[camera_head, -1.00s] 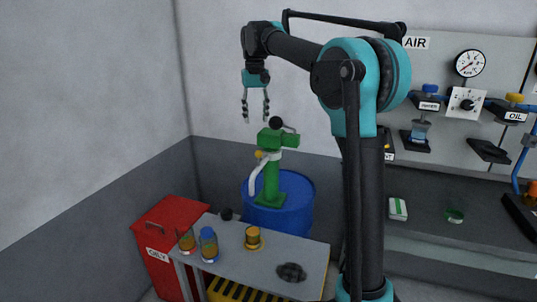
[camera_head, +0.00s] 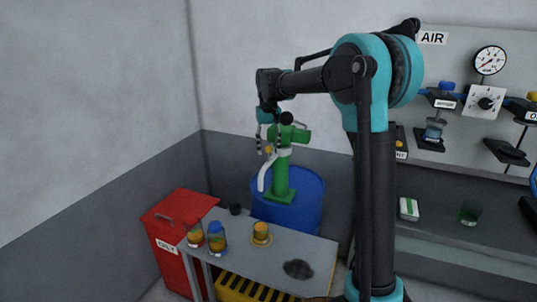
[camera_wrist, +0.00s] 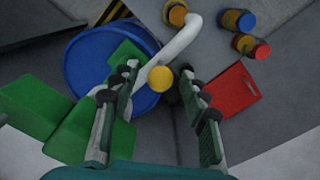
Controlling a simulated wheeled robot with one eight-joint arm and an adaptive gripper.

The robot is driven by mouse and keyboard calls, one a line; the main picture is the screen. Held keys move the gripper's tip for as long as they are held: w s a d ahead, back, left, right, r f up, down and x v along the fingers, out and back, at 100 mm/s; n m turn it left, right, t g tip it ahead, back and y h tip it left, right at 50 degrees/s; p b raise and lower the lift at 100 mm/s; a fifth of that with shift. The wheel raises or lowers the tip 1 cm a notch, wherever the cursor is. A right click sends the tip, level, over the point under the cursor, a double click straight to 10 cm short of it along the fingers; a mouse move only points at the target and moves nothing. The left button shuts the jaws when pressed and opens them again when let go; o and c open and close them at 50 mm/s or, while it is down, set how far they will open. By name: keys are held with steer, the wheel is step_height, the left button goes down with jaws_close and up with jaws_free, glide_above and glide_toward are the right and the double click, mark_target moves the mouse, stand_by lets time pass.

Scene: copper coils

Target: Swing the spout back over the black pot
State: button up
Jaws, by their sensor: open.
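The white curved spout (camera_head: 266,174) comes off a green pump (camera_head: 281,170) on a blue drum. Its free end hangs high, on the side of the amber cup (camera_head: 261,230); in the wrist view the end of the spout (camera_wrist: 194,20) shows beside that cup (camera_wrist: 177,14). The black pot (camera_head: 235,209) stands at the bench's back left corner; I cannot make it out in the wrist view. My gripper (camera_head: 268,150) is open, pointing down at the pump.
A red bin (camera_head: 178,222) stands left. The blue drum (camera_head: 304,205) is behind the bench. A panel with gauges (camera_head: 465,75) is right.

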mark_target(269, 164)
steer(key=shift+f, duration=1.35)
jaws_close()
